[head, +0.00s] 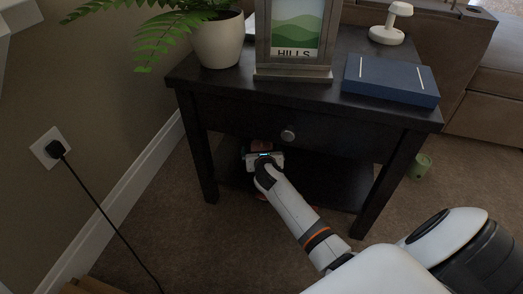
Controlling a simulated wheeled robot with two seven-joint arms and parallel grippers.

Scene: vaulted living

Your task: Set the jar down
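My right gripper (264,157) reaches in under the drawer of the dark side table (250,118), above its lower shelf (325,185). The gripper's fingers point away from me and are mostly hidden by its own body. A small dark and reddish thing (261,146) shows just beyond the gripper; I cannot tell whether it is the jar or whether it is held. No jar shows clearly. My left gripper is not in view.
A potted fern (217,42), a framed picture (295,30), a blue box (391,80) and a small white lamp (390,25) stand on the tabletop. A greenish cup (420,165) is on the carpet at right. A black cord (100,210) hangs from the wall outlet.

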